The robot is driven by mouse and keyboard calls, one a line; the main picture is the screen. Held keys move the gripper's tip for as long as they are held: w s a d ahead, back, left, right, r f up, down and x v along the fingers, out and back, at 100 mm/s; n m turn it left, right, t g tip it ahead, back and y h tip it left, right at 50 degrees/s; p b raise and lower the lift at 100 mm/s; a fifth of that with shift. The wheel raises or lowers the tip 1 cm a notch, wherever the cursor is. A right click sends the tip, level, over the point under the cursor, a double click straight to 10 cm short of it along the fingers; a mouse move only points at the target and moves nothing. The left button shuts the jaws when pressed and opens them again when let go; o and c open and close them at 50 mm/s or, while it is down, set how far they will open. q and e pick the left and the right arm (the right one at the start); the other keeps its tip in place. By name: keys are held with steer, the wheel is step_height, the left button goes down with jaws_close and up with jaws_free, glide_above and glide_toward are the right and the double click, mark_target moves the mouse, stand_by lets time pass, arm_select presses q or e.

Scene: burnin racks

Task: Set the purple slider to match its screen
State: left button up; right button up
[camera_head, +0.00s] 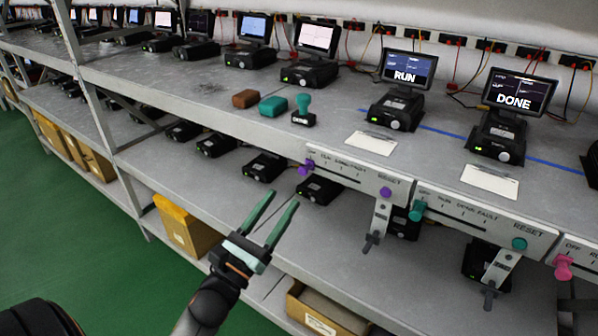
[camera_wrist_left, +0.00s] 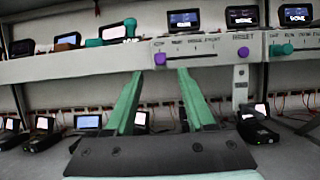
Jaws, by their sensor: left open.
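The purple slider knob (camera_head: 306,167) is at the left end of its white panel (camera_head: 350,180) on the shelf's front edge, by the leftmost label, which seems to read OFF. A purple round knob (camera_head: 386,193) sits under RESET. The screen (camera_head: 408,70) above this panel reads RUN. My left gripper (camera_head: 283,198) is open and empty, below and left of the slider knob, apart from it. In the left wrist view the slider knob (camera_wrist_left: 160,58) appears between and just above the open fingertips (camera_wrist_left: 160,73). My right gripper is not in view.
A pink knob (camera_head: 563,265) is farther right. Stamps (camera_head: 303,112) and blocks lie on the shelf. A lever (camera_head: 380,220) hangs below the purple panel.

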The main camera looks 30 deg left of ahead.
mark_target(302, 173)
arm_select(q)
steer(key=p+x, duration=0.1)
steer(key=x, duration=0.7)
steer(key=shift+p, duration=0.3)
jaws_close()
stand_by(1.0)
